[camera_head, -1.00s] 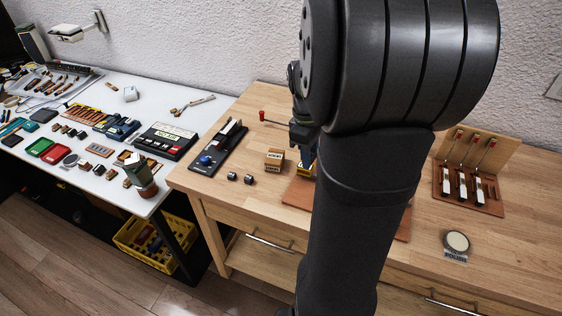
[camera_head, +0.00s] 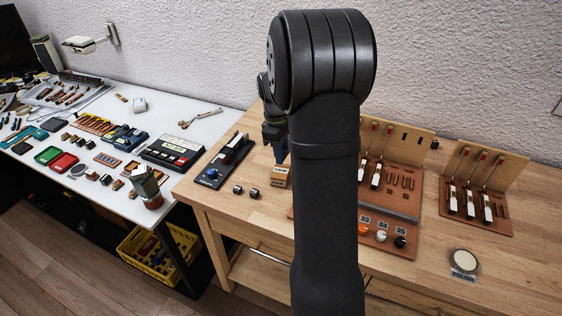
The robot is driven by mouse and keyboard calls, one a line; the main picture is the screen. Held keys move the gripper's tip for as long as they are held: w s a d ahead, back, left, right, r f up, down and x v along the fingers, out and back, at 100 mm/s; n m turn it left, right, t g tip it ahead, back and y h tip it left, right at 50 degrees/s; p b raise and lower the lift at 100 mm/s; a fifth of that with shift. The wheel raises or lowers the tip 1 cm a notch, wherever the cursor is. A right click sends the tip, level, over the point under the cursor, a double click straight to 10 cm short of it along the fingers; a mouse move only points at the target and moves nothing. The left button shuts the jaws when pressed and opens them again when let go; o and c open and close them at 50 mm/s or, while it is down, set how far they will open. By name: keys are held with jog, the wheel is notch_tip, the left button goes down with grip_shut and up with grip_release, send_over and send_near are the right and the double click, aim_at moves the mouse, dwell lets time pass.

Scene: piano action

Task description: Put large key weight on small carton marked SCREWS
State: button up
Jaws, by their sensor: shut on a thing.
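A small brown carton (camera_head: 278,181) with a pale label stands on the wooden bench, left of my arm. Its lettering is too small to read surely; it is the only such carton in view there. My gripper (camera_head: 282,156) is just above and behind the carton in the picture, pointing down, partly hidden by my own forearm. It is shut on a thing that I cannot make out. Whether it touches the carton cannot be told. Two small dark metal cylinders (camera_head: 245,191) stand on the bench left of the carton. I cannot pick out the large key weight surely.
A dark stand with a blue knob (camera_head: 224,162) lies left of the carton. Right of my arm are a brown key rack (camera_head: 402,190), a second rack (camera_head: 478,195) and a round polish tin (camera_head: 463,260). A white table (camera_head: 120,110) with several trays adjoins on the left.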

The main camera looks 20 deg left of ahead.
jog(key=shift+a+f, duration=0.15)
jog(key=shift+f, duration=1.9)
jog(key=shift+f, duration=0.2)
jog(key=o, duration=1.1)
jog(key=shift+r, duration=0.1)
jog(key=r, duration=0.4)
jog(key=a+r, duration=0.1)
jog(key=r, duration=0.7)
jog(key=shift+a, duration=0.2)
